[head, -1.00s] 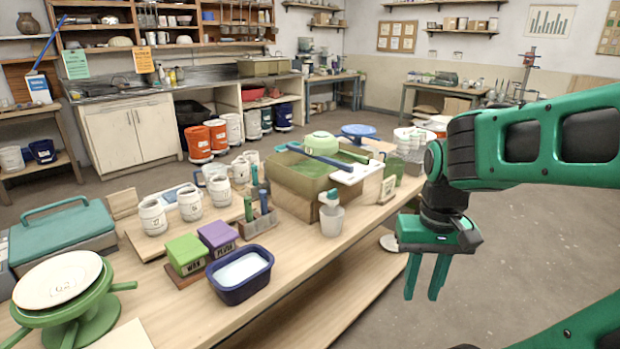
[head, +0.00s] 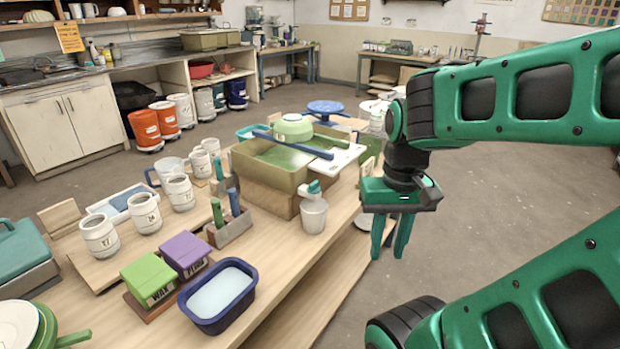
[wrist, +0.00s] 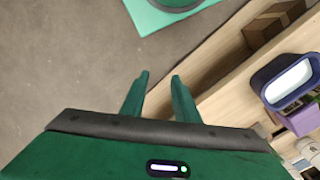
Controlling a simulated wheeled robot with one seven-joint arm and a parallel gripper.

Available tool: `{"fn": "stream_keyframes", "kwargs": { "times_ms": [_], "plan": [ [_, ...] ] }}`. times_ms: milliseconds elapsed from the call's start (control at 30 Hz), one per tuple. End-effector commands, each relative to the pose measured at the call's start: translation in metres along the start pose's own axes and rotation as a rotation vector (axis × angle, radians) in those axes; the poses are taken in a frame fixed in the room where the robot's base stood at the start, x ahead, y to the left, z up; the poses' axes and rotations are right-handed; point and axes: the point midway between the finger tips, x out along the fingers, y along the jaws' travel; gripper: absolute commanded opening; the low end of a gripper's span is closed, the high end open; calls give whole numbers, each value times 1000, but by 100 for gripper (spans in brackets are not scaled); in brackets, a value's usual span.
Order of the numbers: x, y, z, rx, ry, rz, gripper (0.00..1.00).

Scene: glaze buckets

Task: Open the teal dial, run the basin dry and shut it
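The olive basin (head: 255,170) stands on a brown block on the bench in the head view, with green liquid in it. A small teal dial (head: 314,187) shows at its front, just above a whitish cup (head: 313,214). I cannot tell how the dial is turned; the spout below it is hidden. A white board, a blue bar and a pale green bowl (head: 294,128) rest across the basin's top. My gripper (head: 388,252) hangs to the right of the cup, pointing down, apart from it. Its fingers are apart and empty, also in the wrist view (wrist: 160,76).
A dark blue tub (head: 219,298) of pale liquid, green and purple blocks (head: 184,252), a tool holder (head: 230,228) and several white jars stand left of the basin. The floor right of the bench (head: 480,230) is clear.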

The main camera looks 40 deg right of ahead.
Motion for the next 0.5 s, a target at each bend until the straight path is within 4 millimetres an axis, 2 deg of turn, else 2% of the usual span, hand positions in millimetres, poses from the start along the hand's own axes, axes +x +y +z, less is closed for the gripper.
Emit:
{"fn": "stream_keyframes", "kwargs": {
  "times_ms": [67, 167, 300, 500],
  "plan": [
    [-10, -4, -14, 33, 5, 1, 28],
    [-30, -17, -48, 109, 8, 4, 28],
    [-63, -46, -110, 263, 11, 7, 28],
    [-96, -93, -192, 471, 14, 6, 28]
  ]
}}
